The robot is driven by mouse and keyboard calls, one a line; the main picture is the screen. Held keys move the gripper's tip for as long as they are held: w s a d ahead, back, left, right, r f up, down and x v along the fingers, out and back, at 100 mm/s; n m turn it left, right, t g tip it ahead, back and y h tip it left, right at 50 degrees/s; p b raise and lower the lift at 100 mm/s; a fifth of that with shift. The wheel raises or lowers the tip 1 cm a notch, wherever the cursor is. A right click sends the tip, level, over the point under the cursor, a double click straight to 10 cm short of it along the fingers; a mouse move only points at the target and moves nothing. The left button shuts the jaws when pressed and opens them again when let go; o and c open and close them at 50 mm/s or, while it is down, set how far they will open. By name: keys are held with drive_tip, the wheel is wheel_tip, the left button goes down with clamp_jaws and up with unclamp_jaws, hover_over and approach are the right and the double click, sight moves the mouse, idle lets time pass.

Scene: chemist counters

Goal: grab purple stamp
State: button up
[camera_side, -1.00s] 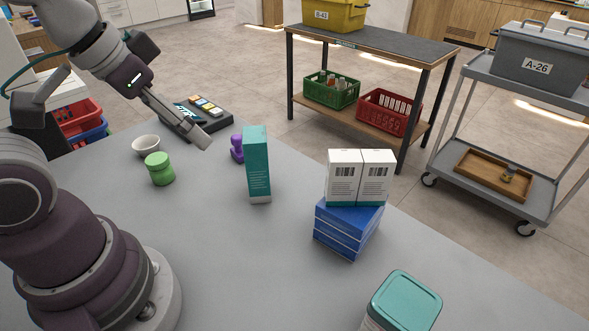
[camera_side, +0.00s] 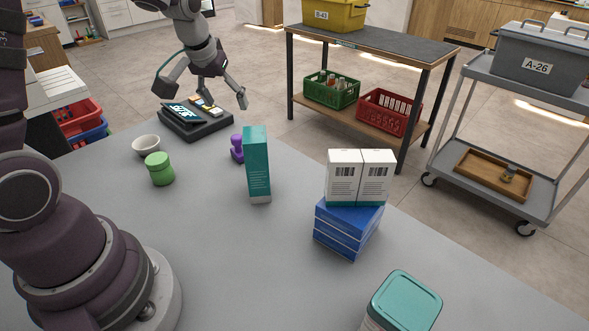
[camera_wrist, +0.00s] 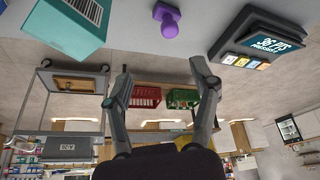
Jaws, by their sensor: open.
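The purple stamp (camera_side: 237,148) stands on the grey counter, just left of and partly behind a tall teal-and-white box (camera_side: 257,165). In the wrist view the purple stamp (camera_wrist: 168,22) shows near the top middle, between the teal box (camera_wrist: 68,24) and the card terminal (camera_wrist: 262,42). My gripper (camera_side: 222,104) is above the counter's far edge, beside the card terminal (camera_side: 195,120) and beyond the stamp. In the wrist view my gripper (camera_wrist: 160,80) has its fingers spread apart with nothing between them. It is clear of the stamp.
A green jar (camera_side: 160,169) and a white bowl (camera_side: 146,145) stand left of the stamp. White boxes (camera_side: 360,178) sit on blue boxes (camera_side: 345,228) to the right. A teal-lidded container (camera_side: 405,300) is at the front. The middle counter is bare.

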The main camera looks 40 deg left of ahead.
sight(236, 137)
drive_tip(key=shift+n, duration=0.4)
drive_tip(key=x, duration=0.4)
drive_tip(key=a+x, duration=0.1)
drive_tip(key=x, duration=0.8)
drive_tip(key=shift+s+a+f, duration=0.1)
drive_tip(key=shift+s+a, duration=0.2)
clamp_jaws()
